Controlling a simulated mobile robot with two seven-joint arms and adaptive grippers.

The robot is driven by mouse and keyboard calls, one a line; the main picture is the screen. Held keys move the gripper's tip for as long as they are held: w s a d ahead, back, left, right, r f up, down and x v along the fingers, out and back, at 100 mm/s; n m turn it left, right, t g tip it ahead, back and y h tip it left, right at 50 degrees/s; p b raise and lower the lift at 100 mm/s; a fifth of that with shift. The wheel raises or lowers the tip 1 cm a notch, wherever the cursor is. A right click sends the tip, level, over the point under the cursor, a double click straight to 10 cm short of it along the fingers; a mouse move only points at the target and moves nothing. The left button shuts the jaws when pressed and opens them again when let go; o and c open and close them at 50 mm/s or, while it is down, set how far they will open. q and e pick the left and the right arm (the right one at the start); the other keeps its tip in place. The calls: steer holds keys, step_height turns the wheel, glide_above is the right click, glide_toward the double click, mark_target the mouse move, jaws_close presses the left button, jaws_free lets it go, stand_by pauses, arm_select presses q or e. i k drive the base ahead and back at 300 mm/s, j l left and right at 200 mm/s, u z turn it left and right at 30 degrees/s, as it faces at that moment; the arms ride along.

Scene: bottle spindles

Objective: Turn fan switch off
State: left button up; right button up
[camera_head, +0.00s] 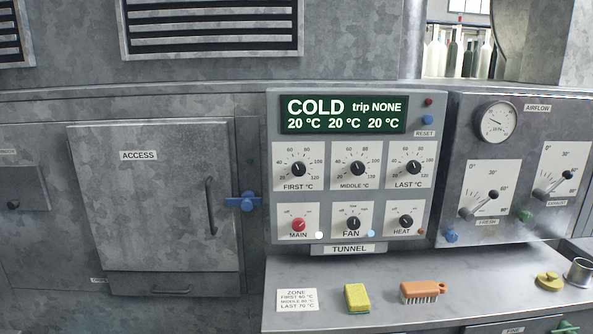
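The fan switch (353,223) is a black rotary knob on a white plate labelled FAN, in the bottom middle of the grey TUNNEL control panel (271,160). Small markings surround it, and its pointer looks roughly upright, but its exact setting is too small to tell. A light-blue dot (371,233) sits at its lower right. The red MAIN knob (298,224) is to its left and the black HEAT knob (405,221) to its right. Neither my left nor my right gripper is in view.
A display (343,114) reads COLD, trip NONE, 20 °C three times. Three temperature dials sit above the switches. The ledge (330,319) below holds a zone card (297,300), yellow sponge (357,298) and orange brush (421,291). The AIRFLOW panel (515,170) stands right; space before the switches is clear.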

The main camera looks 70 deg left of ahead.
mark_target(353, 222)
steer(key=u, duration=2.05)
steer(key=k+j, duration=0.05)
steer(key=j, duration=0.05)
